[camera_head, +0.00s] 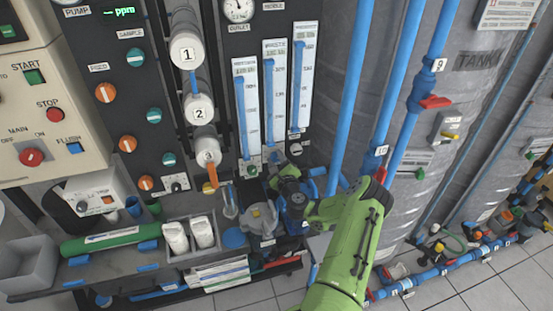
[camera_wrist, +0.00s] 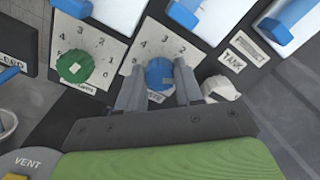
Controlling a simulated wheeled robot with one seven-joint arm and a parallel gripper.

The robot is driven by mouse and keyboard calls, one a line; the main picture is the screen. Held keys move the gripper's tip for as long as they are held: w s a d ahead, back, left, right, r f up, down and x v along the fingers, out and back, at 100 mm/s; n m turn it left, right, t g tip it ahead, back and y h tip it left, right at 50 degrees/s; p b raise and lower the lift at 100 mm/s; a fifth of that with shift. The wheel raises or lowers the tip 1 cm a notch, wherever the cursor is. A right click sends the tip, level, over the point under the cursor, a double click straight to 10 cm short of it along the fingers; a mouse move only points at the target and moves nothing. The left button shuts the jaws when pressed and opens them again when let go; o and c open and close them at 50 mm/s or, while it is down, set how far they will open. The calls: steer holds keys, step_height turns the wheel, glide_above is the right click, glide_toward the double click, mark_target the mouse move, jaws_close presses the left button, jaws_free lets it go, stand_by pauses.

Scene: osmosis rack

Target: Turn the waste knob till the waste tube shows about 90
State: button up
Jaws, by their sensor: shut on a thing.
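The blue waste knob (camera_wrist: 159,75) sits on a white numbered dial plate (camera_wrist: 147,46) in the wrist view. Its lower label is partly hidden. My gripper (camera_wrist: 158,84) is shut on this knob, one finger on each side. In the head view my gripper (camera_head: 278,177) is at the panel's lower edge, below the tubes, and the arm hides the knob. The waste tube (camera_head: 274,95) is the middle of three upright scaled tubes. A blue column shows in it up to near the top of its scale. The figures are too small to read.
A green knob (camera_wrist: 75,66) with its own dial is left of the blue knob. A pale knob (camera_wrist: 219,88) is close to my right finger, under a product tank label (camera_wrist: 243,50). Blue pipes (camera_head: 352,85) and grey tanks (camera_head: 480,90) stand to the right.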

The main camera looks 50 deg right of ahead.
steer(key=shift+m, duration=0.7)
steer(key=shift+f, duration=0.1)
steer(key=o, duration=1)
steer(key=shift+o, duration=0.2)
steer(key=shift+s, duration=0.1)
steer(key=b+v, duration=0.2)
steer(key=v, duration=1.3)
steer(key=shift+s+a, duration=0.15)
steer(key=shift+s, duration=0.15)
